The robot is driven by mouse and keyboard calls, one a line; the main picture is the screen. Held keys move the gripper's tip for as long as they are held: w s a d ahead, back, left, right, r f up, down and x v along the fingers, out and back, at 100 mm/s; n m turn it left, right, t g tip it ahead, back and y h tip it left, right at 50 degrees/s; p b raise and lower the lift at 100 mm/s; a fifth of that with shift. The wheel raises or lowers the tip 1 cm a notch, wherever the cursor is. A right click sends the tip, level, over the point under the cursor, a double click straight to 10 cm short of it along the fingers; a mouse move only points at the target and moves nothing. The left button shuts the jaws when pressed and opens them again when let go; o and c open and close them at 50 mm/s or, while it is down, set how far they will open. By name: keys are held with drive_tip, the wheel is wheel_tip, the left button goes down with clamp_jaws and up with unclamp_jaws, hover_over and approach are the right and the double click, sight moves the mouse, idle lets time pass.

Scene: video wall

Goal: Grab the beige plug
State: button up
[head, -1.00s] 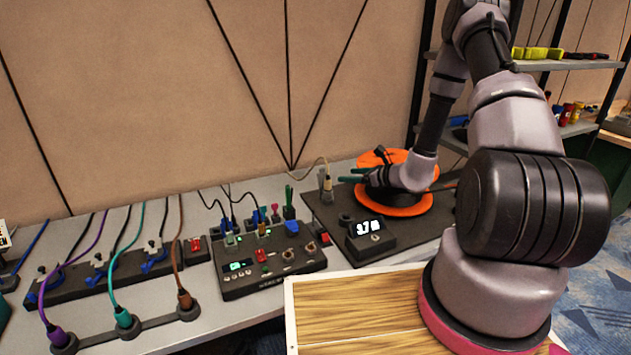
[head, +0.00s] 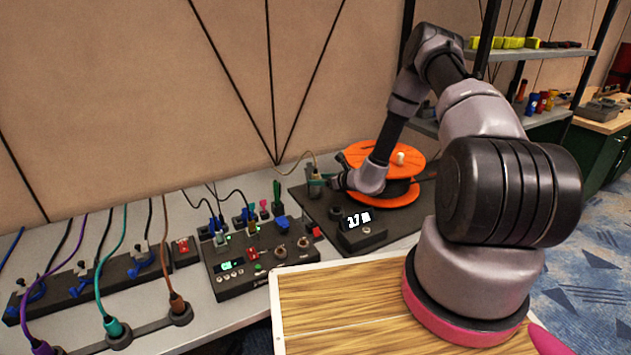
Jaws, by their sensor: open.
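The beige plug (head: 314,174) stands upright at the left end of the dark board, with its thin beige cable rising from the top and curving left. The jaws are open. The fingers partly cover the plug, and I cannot tell whether they touch it or lie fully on both sides of it.
An orange spool (head: 400,160) stands just behind my wrist. A small meter with a lit display (head: 362,228) sits in front. A control box (head: 262,265) with switches and several plugs are to the left. A wooden board (head: 350,290) lies nearest me.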

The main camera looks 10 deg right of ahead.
drive_tip(key=shift+w+a+f, duration=0.15)
drive_tip(key=shift+w+a, duration=0.1)
drive_tip(key=shift+w, duration=0.1)
clamp_jaws()
